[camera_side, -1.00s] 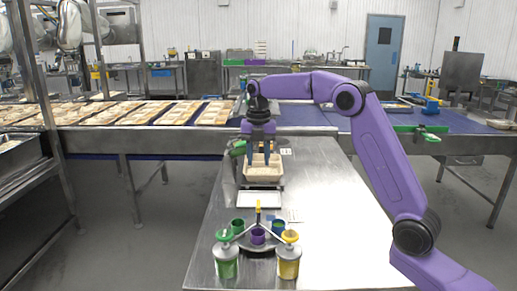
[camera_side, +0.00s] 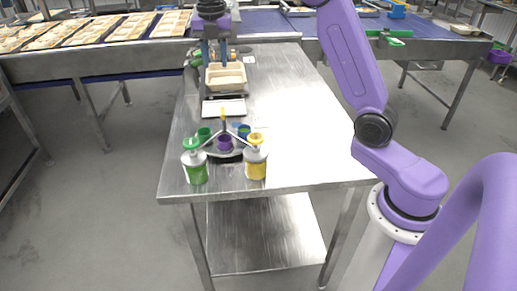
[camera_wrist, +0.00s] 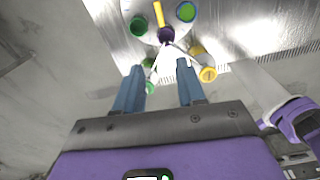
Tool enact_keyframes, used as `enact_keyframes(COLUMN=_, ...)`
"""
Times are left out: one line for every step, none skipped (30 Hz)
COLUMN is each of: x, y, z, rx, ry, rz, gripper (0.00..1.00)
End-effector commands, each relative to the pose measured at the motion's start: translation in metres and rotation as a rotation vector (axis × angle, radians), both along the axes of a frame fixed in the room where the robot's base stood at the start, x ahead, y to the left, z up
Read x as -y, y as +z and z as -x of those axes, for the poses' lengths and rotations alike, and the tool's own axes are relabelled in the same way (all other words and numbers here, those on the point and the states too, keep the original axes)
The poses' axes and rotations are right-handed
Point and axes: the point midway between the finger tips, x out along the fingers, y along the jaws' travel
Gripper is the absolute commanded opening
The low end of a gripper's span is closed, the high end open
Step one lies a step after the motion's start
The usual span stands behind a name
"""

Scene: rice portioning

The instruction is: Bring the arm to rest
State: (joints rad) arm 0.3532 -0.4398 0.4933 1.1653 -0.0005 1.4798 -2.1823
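My gripper (camera_side: 214,62) points down in the side view, at the far end of the steel table, by the beige tray (camera_side: 227,78). Its two blue fingers are apart, and the wrist view shows nothing held between them (camera_wrist: 160,78). The tray stands behind a white-topped plate (camera_side: 224,109). In the side view I cannot tell whether the fingertips touch the tray. The tray does not show in the wrist view.
A cup stand with a purple cup (camera_side: 225,143), green cup (camera_side: 204,134) and blue cup (camera_side: 243,130) stands nearer. Green bottle (camera_side: 194,168) and yellow bottle (camera_side: 256,163) stand before it. A conveyor with food trays (camera_side: 110,27) runs behind. The table's right side (camera_side: 290,110) is clear.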

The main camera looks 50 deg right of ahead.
Motion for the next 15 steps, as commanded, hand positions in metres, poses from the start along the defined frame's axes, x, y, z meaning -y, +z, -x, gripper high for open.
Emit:
enact_keyframes(x=-0.014, y=0.0, z=0.011, rx=0.002, ry=-0.031, rz=-0.001, gripper=0.39)
enact_keyframes(x=-0.021, y=0.0, z=0.018, rx=0.001, ry=-0.059, rz=-0.001, gripper=0.39)
enact_keyframes(x=-0.033, y=-0.001, z=0.029, rx=0.003, ry=-0.097, rz=-0.001, gripper=0.39)
enact_keyframes(x=-0.04, y=-0.002, z=0.037, rx=0.002, ry=-0.128, rz=-0.002, gripper=0.39)
enact_keyframes(x=-0.048, y=-0.003, z=0.046, rx=0.004, ry=-0.157, rz=-0.002, gripper=0.39)
enact_keyframes(x=-0.056, y=-0.005, z=0.057, rx=0.005, ry=-0.198, rz=-0.003, gripper=0.39)
enact_keyframes(x=-0.063, y=-0.006, z=0.066, rx=0.005, ry=-0.227, rz=-0.004, gripper=0.39)
enact_keyframes(x=-0.069, y=-0.007, z=0.076, rx=0.005, ry=-0.258, rz=-0.005, gripper=0.39)
enact_keyframes(x=-0.076, y=-0.009, z=0.089, rx=0.006, ry=-0.297, rz=-0.006, gripper=0.39)
enact_keyframes(x=-0.081, y=-0.011, z=0.099, rx=0.006, ry=-0.328, rz=-0.006, gripper=0.39)
enact_keyframes(x=-0.086, y=-0.013, z=0.109, rx=0.007, ry=-0.359, rz=-0.008, gripper=0.39)
enact_keyframes(x=-0.092, y=-0.015, z=0.123, rx=0.008, ry=-0.398, rz=-0.009, gripper=0.39)
enact_keyframes(x=-0.096, y=-0.017, z=0.134, rx=0.008, ry=-0.429, rz=-0.011, gripper=0.39)
enact_keyframes(x=-0.099, y=-0.019, z=0.145, rx=0.008, ry=-0.459, rz=-0.011, gripper=0.39)
enact_keyframes(x=-0.103, y=-0.022, z=0.159, rx=0.008, ry=-0.498, rz=-0.012, gripper=0.39)
